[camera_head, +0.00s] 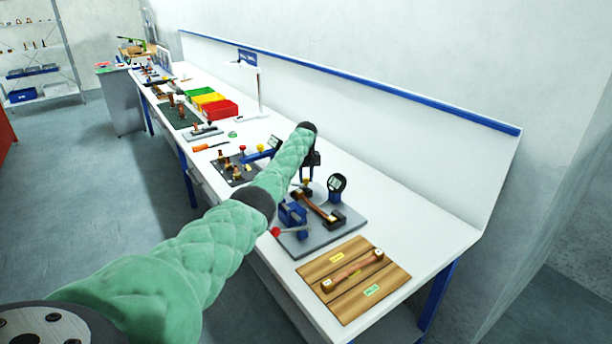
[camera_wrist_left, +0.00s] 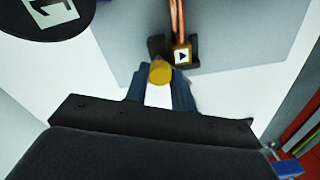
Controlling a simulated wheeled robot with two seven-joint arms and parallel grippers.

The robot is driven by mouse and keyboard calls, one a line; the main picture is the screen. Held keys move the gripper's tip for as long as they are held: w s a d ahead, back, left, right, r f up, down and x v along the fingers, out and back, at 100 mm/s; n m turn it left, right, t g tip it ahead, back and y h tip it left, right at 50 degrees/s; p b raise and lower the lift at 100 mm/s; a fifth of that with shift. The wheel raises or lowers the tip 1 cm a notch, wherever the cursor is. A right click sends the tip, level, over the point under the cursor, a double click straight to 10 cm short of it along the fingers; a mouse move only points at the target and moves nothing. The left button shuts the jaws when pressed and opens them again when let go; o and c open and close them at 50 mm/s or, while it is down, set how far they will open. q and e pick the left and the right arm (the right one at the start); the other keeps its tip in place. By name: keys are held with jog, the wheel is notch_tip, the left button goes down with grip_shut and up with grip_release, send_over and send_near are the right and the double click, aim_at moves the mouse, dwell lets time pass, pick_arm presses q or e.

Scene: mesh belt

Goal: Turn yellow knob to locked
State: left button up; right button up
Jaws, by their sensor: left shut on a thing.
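The yellow knob (camera_head: 306,181) sits at the far end of a grey fixture plate (camera_head: 345,222) on the bench, just below my left gripper. In the left wrist view the round yellow knob (camera_wrist_left: 160,73) is between the blue fingertips of my left gripper (camera_wrist_left: 161,80), which is shut on it. I cannot read any locked mark. My right gripper is not in view.
A blue clamp (camera_head: 292,213) with a red-tipped handle is on the plate's near side. A wooden board (camera_head: 340,300) with a copper bar lies in front. Red, green and yellow bins (camera_head: 222,109) stand further back.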

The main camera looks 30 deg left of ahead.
pick_arm(q)
jog(key=shift+w+r+n, duration=0.1)
jog(key=shift+r+n, duration=0.1)
jog(key=shift+n, duration=0.7)
jog(key=n+p, duration=0.1)
jog(key=n, duration=0.1)
jog(key=shift+n, duration=0.9)
jog(key=n, duration=0.3)
jog(key=shift+p, duration=0.4)
jog(key=shift+n, duration=0.8)
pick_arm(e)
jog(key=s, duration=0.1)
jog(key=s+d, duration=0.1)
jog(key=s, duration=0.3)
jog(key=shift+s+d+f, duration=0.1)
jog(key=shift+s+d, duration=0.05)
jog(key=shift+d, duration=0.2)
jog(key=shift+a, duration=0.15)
